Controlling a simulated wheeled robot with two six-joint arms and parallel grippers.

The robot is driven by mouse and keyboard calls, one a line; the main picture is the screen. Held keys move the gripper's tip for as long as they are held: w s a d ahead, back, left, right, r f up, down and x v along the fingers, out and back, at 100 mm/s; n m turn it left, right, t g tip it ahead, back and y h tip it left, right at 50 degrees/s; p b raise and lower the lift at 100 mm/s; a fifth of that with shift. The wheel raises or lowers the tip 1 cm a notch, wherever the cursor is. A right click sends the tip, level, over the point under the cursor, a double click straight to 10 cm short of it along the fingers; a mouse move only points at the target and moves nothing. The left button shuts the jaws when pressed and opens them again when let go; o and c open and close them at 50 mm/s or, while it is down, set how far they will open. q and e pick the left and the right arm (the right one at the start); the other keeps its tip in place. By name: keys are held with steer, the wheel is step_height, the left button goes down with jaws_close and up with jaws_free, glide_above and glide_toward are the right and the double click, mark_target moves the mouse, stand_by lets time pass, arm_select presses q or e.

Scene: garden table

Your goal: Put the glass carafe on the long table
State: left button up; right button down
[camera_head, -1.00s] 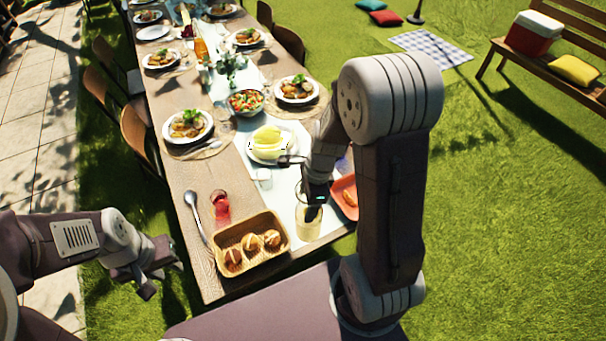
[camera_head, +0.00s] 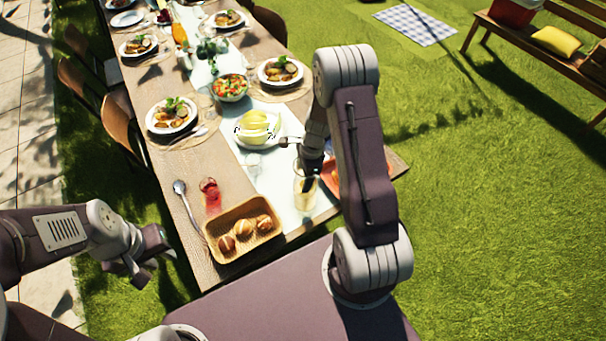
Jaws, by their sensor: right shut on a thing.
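The glass carafe (camera_head: 305,196) holds a pale liquid. It is upright at the near end of the long table (camera_head: 190,230), over the pale runner and right of the bread basket. My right gripper (camera_head: 309,172) is shut on the carafe's upper part, reaching down from above. The gripper and wrist hide the carafe's neck. I cannot tell whether its base touches the table. My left gripper (camera_head: 150,262) is open and empty, off the table's left side above the grass.
A bread basket (camera_head: 243,245), red drink (camera_head: 210,196), spoon (camera_head: 183,197) and small glass (camera_head: 254,163) stand near the carafe. A plate of yellow fruit (camera_head: 258,128) is behind it. A red-orange tray (camera_head: 330,176) is partly behind my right arm.

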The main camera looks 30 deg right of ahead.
steer(key=shift+f, duration=0.1)
steer(key=shift+c, duration=0.9)
jaws_free()
